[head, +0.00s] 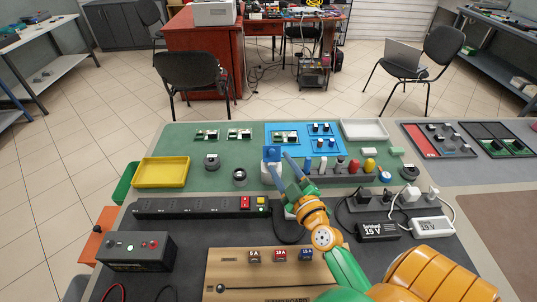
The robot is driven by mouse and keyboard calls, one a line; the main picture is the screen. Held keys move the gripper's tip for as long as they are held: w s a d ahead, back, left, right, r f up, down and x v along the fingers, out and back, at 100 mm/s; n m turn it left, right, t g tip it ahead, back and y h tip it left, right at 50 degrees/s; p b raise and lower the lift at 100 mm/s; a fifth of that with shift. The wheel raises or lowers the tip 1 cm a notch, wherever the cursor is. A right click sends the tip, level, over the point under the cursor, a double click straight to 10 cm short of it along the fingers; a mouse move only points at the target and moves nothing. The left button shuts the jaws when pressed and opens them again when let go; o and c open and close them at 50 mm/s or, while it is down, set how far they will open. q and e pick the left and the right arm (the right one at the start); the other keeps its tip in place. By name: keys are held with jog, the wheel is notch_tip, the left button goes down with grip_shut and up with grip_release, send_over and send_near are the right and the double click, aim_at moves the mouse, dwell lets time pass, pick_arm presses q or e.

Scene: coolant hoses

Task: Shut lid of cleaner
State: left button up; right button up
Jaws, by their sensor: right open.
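The cleaner looks to be the small white container (267,179) with a blue top (271,153), standing on the green mat near the middle of the bench. My right gripper (278,164) reaches in from the lower right and is open. Its fingers point toward the container and overlap its right side in the picture. I cannot tell whether they touch it. The fingers hide part of the container, and it is too small to tell how far its lid is open. My left gripper is not in view.
A black power strip (190,207) lies in front of the container. A yellow tray (161,172) is to the left. A blue mat (300,130) with small parts lies behind. A rack with several coloured pegs (369,165) is to the right. A wooden board (235,268) is nearer.

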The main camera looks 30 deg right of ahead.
aim_at(273, 153)
jog(key=w, duration=0.3)
jog(key=shift+d, duration=0.2)
jog(key=shift+w+d, duration=0.2)
jog(key=shift+w, duration=0.2)
